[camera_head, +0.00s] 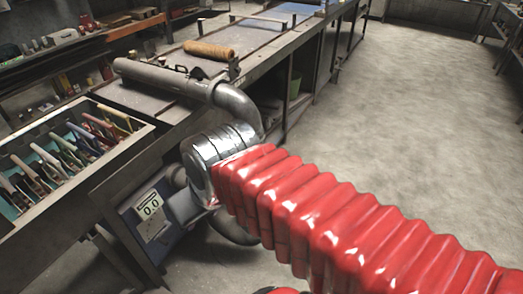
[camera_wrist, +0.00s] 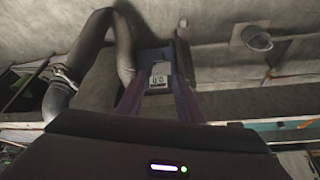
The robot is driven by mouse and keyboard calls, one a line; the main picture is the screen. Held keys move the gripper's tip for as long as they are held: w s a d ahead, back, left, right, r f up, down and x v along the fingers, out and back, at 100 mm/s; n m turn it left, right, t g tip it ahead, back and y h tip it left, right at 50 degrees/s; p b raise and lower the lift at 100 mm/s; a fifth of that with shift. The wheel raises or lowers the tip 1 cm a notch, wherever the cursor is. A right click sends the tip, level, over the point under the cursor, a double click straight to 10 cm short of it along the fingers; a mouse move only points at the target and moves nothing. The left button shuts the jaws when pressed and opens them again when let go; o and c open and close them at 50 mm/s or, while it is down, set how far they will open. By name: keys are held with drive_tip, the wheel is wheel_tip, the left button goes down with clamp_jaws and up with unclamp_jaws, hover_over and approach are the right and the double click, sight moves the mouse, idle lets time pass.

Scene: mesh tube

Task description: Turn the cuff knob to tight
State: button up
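The display (camera_wrist: 159,76) also shows in the wrist view, upside down, between two purplish bars. A dark housing with a lit strip fills the bottom of the wrist view.
A large red ribbed sleeve or tube (camera_head: 345,225) runs from the cuff to the lower right and hides what lies behind it. A tray of pliers (camera_head: 75,150) stands at left. A long bench (camera_head: 270,40) runs back. The floor (camera_head: 400,120) at right is clear.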

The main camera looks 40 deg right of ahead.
drive_tip(key=w+d+f+n+y, duration=0.2)
drive_tip(key=w+d+f+y, duration=0.8)
drive_tip(key=w+d, duration=0.5)
drive_tip(key=s+d+f+t+h, duration=0.1)
drive_tip(key=d+f+t, duration=0.2)
drive_tip(key=d, duration=0.6)
drive_tip(key=s+d+f+m+t+h, duration=0.1)
drive_tip(key=d+f+t, duration=0.3)
drive_tip(key=d, duration=0.4)
drive_tip(key=s+d+f+t+h, duration=0.1)
drive_tip(key=d+f+t, duration=0.3)
drive_tip(key=d, duration=0.5)
drive_tip(key=shift+d+f+m+t+h, duration=0.3)
drive_tip(key=shift+m+t+h, duration=0.1)
drive_tip(key=shift+t+h, duration=0.15)
drive_tip(key=x, duration=1.3)
drive_tip(key=shift+w+a+f, duration=0.1)
drive_tip(key=shift+w, duration=0.3)
